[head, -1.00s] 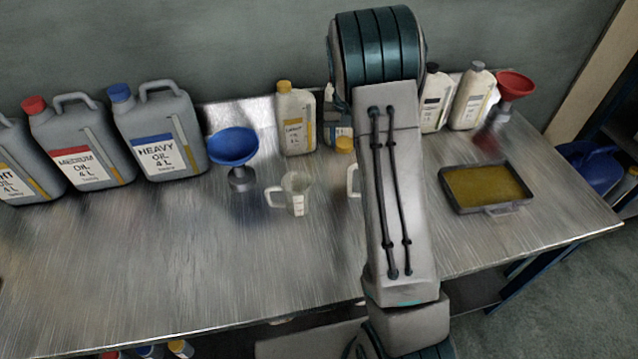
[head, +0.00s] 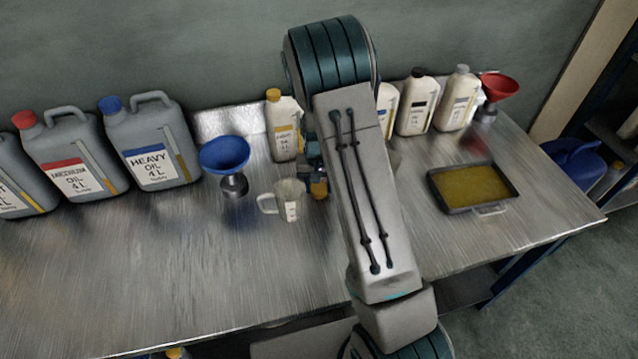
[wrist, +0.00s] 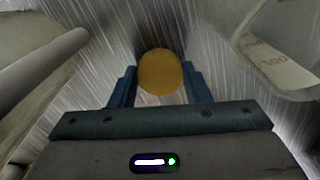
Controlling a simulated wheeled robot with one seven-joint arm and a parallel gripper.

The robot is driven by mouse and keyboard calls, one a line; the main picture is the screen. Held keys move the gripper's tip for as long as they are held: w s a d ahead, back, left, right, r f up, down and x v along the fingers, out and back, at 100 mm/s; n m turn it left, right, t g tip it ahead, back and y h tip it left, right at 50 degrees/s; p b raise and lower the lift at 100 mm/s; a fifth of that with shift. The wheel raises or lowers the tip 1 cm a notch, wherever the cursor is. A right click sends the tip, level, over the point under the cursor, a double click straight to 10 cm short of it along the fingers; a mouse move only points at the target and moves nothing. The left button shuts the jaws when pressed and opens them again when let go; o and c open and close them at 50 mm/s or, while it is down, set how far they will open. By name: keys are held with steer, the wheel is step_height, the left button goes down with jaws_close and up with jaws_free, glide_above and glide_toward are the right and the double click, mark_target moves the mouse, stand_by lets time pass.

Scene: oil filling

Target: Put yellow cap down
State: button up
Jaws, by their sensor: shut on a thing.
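The yellow cap (wrist: 160,72) is between the two blue fingers of my gripper (wrist: 160,88) in the wrist view, with the metal tabletop below it. My gripper is shut on it. In the head view the cap (head: 319,188) shows beside my arm, just right of a clear measuring jug (head: 289,203). My gripper (head: 315,172) is partly hidden by my arm there. I cannot tell whether the cap touches the table (head: 250,270).
A graduated jug wall (wrist: 272,65) is close on the right in the wrist view, and a pale handled container (wrist: 45,75) is on the left. A blue funnel (head: 224,155) and a yellow-capped bottle (head: 284,130) stand nearby. The front of the table is clear.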

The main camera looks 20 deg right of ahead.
steer(key=shift+f, duration=0.15)
steer(key=shift+f+b, duration=0.25)
steer(key=shift+b, duration=0.15)
steer(key=o, duration=1)
steer(key=shift+c, duration=0.2)
